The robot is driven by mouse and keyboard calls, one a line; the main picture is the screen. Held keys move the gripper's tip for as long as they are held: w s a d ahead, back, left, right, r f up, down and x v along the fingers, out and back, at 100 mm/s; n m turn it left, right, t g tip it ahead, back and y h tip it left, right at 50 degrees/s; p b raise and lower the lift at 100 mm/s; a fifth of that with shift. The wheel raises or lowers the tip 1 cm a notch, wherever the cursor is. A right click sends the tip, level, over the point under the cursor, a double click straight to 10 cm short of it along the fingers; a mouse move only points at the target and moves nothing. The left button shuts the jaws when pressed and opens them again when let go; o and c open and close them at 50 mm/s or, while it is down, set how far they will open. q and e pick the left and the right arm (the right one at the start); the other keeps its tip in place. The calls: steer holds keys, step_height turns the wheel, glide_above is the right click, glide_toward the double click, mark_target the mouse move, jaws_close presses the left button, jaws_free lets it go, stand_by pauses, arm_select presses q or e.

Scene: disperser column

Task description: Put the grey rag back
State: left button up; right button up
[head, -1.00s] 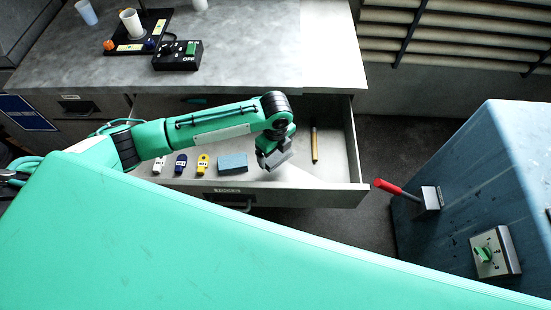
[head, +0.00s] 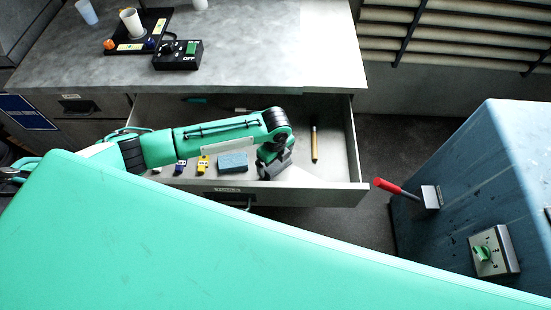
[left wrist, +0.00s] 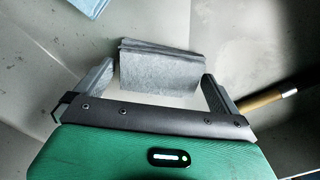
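The grey rag (left wrist: 160,68) is a folded cloth between the fingertips of my left gripper (left wrist: 158,72) in the left wrist view. The fingers stand wide apart, and the rag spans almost the whole gap. I cannot tell whether they press on it or stand just clear. In the head view my left gripper (head: 272,166) is low inside the open drawer (head: 335,165), right of a blue sponge-like block, and largely hides the rag. My right gripper is not in view.
The drawer also holds the blue block (head: 233,162), a yellow tag (head: 203,164), a blue tag (head: 180,167) and a wooden-handled tool (head: 315,138). A control box (head: 178,55) stands on the countertop. A blue cabinet with a red lever (head: 398,190) stands at right.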

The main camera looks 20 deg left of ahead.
arm_select(q)
step_height(320, 180, up, 12)
steer(key=b, duration=0.1)
steer(key=shift+r, duration=0.2)
stand_by(0.3)
stand_by(0.5)
